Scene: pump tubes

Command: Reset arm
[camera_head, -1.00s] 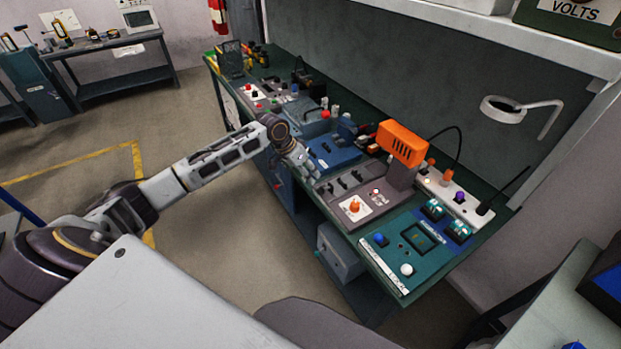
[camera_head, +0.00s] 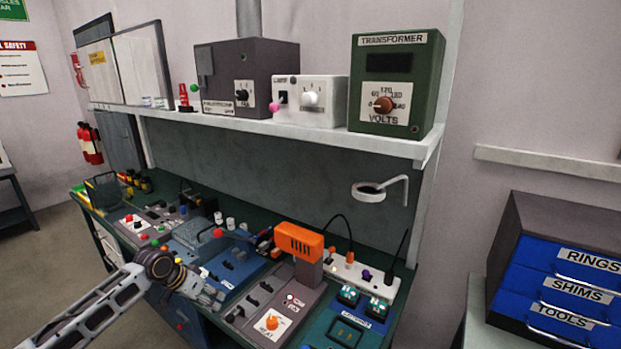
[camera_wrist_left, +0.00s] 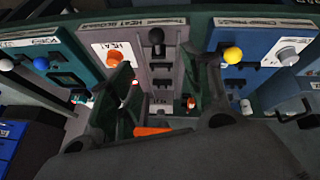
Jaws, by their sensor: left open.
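My left arm comes in from the lower left in the head view. Its gripper (camera_head: 212,297) is at the front edge of the bench, beside the blue device (camera_head: 232,268) and the grey heat panel (camera_head: 262,316). In the left wrist view the two dark fingers (camera_wrist_left: 162,95) are spread apart, with nothing held between them. Panels with switches and knobs lie beyond the fingers, among them the orange heat knob (camera_wrist_left: 115,58) and a yellow knob (camera_wrist_left: 232,55). My right gripper is not in view.
An orange device (camera_head: 300,240) stands up from the bench. A white shelf (camera_head: 290,139) above holds a green transformer (camera_head: 422,85) and other boxes. A ring on a bent arm (camera_head: 370,194) sticks out below it. A blue drawer cabinet (camera_head: 560,275) stands right.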

